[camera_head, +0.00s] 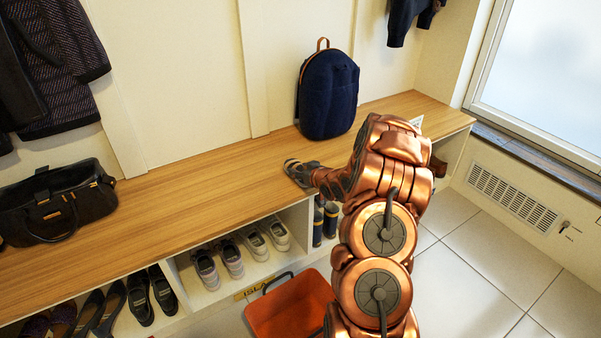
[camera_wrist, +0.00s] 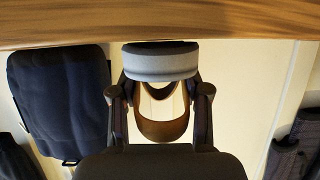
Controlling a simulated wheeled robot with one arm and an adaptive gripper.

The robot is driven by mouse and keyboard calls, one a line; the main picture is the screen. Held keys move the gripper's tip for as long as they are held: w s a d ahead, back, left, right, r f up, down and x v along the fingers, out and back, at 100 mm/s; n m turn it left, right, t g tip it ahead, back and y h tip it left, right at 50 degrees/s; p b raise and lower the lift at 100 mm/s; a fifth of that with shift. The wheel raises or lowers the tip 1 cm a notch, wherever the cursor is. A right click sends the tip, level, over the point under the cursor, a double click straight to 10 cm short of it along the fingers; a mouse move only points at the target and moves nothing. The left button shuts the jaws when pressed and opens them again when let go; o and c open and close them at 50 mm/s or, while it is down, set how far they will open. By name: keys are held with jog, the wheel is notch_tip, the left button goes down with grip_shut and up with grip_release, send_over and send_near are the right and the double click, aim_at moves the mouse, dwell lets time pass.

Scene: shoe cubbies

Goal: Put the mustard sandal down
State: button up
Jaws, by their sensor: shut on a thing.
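My gripper (camera_head: 310,175) is low over the wooden bench top, at the middle of the bench in front of the blue backpack. In the wrist view, which is upside down, its fingers (camera_wrist: 160,90) close on the sides of the mustard sandal. The sandal shows as a brown-mustard curved band (camera_wrist: 162,130) with a pale grey and dark part towards the bench. In the head view the sandal is hard to tell from the dark gripper parts. Whether it touches the bench is unclear.
The bench top (camera_head: 215,195) is clear left of my gripper, up to a black bag (camera_head: 55,205). The backpack (camera_head: 328,92) stands behind. A white card (camera_head: 416,122) is at the right. Below are cubbies with shoes (camera_head: 230,258) and an orange bin (camera_head: 290,308).

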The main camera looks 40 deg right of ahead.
jog(key=shift+f, duration=0.1)
jog(key=o, duration=1.2)
